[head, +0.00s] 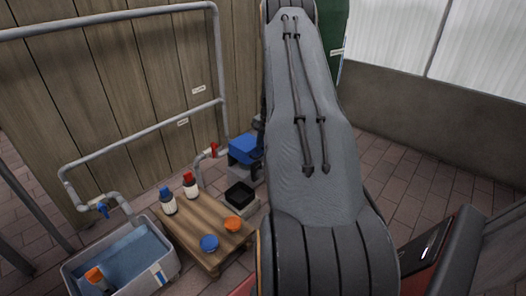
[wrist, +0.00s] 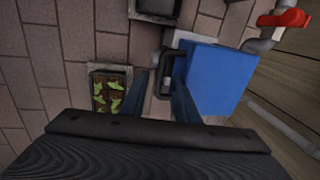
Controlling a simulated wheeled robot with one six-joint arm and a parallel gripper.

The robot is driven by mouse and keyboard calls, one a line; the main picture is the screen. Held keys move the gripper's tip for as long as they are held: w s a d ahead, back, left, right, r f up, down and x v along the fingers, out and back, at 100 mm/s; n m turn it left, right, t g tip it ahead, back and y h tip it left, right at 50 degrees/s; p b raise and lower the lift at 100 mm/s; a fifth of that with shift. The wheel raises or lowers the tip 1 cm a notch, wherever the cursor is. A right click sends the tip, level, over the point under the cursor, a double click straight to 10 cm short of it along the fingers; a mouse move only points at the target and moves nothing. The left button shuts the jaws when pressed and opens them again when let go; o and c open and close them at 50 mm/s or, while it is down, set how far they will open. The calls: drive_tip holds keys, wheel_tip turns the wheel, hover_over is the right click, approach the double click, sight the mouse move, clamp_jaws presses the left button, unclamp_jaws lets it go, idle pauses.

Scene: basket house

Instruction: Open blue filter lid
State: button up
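The blue filter lid (head: 243,148) tops a dark grey filter body (head: 248,170) beside the wooden wall, just left of my arm in the head view. In the wrist view, the blue lid (wrist: 213,77) is a large blue block right of centre. A dark grey part (wrist: 167,75) shows at its left side. My gripper (wrist: 160,88) has two dark blue fingers with a gap between them and nothing held. The right finger overlaps the lid's lower left edge in the picture; I cannot tell whether it touches. The head view does not show the gripper.
A red-handled tap (head: 213,150) on a grey pipe is close to the filter. A low wooden table (head: 190,222) holds bottles and orange and blue round items. A black square container (head: 239,194) stands near the filter. A water basin (head: 165,268) is at lower left.

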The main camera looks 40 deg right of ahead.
drive_tip(key=shift+c, duration=0.4)
clamp_jaws()
idle(0.9)
